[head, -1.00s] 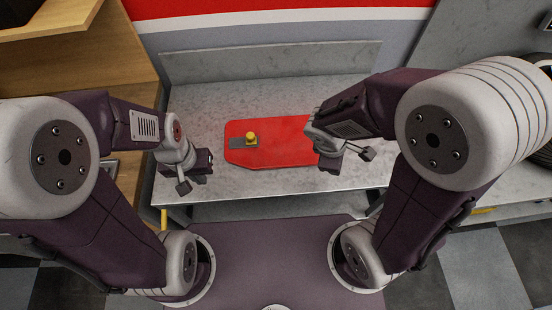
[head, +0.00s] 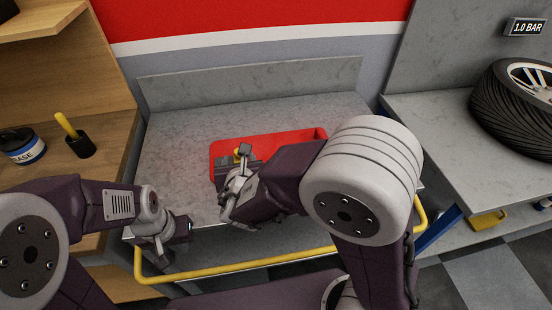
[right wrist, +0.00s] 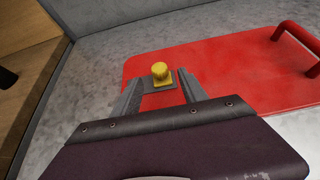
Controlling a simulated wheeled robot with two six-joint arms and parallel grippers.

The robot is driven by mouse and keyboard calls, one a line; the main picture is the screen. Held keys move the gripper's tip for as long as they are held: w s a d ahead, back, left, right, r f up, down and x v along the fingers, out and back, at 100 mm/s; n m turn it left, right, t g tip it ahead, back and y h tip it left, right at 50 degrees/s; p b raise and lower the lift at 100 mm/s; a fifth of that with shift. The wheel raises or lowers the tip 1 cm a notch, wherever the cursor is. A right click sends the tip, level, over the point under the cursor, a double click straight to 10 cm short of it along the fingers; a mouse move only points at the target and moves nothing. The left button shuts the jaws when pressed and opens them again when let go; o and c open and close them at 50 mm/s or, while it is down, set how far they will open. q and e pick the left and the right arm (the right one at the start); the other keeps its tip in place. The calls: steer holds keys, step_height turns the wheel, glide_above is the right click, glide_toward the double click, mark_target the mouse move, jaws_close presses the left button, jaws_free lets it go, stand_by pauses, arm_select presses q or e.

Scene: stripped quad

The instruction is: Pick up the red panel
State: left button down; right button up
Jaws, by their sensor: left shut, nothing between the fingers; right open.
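The red panel (head: 290,141) lies flat on the grey metal bench top; my right arm hides part of it in the head view. It also shows in the right wrist view (right wrist: 225,68), with a red handle (right wrist: 296,38) at its right end. A yellow knob (right wrist: 160,72) on a small grey plate is at its left end. My right gripper (head: 237,165) is over this left end. In the right wrist view its open fingers (right wrist: 160,90) appear on either side of the plate; contact cannot be told. My left gripper (head: 170,240) is shut and empty near the bench's front left edge.
A yellow rail (head: 270,262) runs along the bench front. A wooden shelf on the left holds a tin (head: 24,146) and a dark holder with a yellow handle (head: 80,144). A tyre (head: 515,105) lies on the right counter. The bench's back left is clear.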

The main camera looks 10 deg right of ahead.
steer(key=x, duration=0.6)
steer(key=shift+s+r, duration=0.1)
steer(key=shift+r, duration=0.05)
steer(key=shift+c, duration=1.2)
jaws_close()
